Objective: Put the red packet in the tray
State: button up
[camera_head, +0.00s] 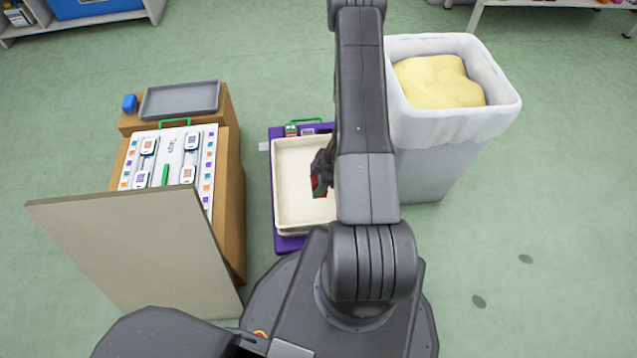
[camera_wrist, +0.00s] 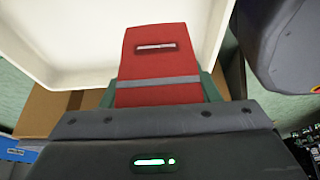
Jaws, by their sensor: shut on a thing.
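The red packet (camera_wrist: 160,60) has a grey band and a dark label with a pale line. My gripper (camera_wrist: 160,95) is shut on it in the wrist view. In the head view the packet (camera_head: 319,187) shows as a small red patch at my gripper (camera_head: 323,172), over the right part of a cream tray (camera_head: 290,185). My arm hides the tray's right side there. The tray (camera_wrist: 75,40) also fills the upper left of the wrist view, behind the packet. I cannot tell the packet's height above the tray floor.
The cream tray sits on a purple base (camera_head: 280,244). A white bin (camera_head: 430,165) with a yellow bag stands at right.

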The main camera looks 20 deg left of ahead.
notch_tip(320, 180, down, 9)
jog(key=b, duration=0.3)
jog(key=shift+s+f+b, duration=0.1)
jog(key=shift+f+b, duration=0.05)
jog(key=shift+b, duration=0.25)
jog(key=o, duration=1)
jog(key=p+v, duration=0.6)
jog(key=v, duration=0.6)
jog(key=shift+a, duration=0.1)
